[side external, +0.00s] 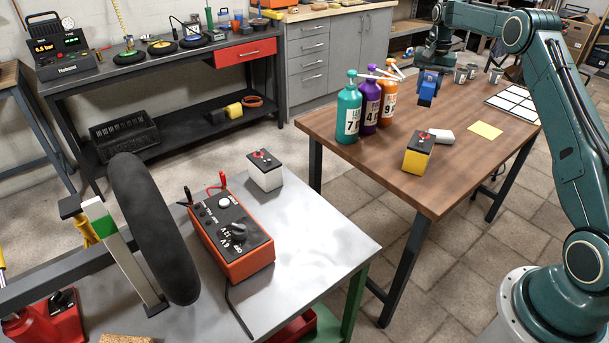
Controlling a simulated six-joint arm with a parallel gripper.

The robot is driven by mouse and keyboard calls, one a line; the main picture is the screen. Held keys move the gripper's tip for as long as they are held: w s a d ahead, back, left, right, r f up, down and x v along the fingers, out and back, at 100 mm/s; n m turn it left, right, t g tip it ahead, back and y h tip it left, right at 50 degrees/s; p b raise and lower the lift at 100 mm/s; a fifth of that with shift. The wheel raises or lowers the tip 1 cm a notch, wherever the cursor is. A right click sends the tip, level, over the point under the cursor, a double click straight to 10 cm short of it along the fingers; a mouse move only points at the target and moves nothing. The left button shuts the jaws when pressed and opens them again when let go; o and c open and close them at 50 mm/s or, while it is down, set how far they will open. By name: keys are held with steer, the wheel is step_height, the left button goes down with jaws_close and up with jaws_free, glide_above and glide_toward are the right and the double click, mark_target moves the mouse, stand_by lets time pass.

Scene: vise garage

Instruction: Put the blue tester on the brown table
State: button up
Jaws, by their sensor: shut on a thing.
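My gripper (432,70) points down over the far part of the brown table (455,176), to the right of the bottles. It is shut on the small blue tester (428,91), which hangs below it. The tester appears to be clear of the tabletop, though its exact height is hard to judge. The fingertips are small and partly hidden by the tester.
Teal (348,112), purple (370,103) and orange (389,100) bottles stand left of my gripper. A yellow-black battery (418,154), white block (440,136), yellow note (485,130), white grid sheet (515,103) and several cups are on the brown table. Its front is bare.

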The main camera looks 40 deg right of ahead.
steer(key=s+d+f+m, duration=0.2)
steer(key=d, duration=0.4)
steer(key=s+d+f+m, duration=0.1)
steer(key=s+d+f, duration=0.2)
steer(key=d, duration=0.3)
steer(key=m, duration=0.3)
glide_above(476, 143)
step_height(476, 143, down, 4)
steer(key=shift+a, duration=0.1)
steer(key=shift+f, duration=0.1)
steer(key=shift+f, duration=3.9)
steer(key=shift+f, duration=0.1)
steer(key=o, duration=1.1)
steer(key=shift+f, duration=0.1)
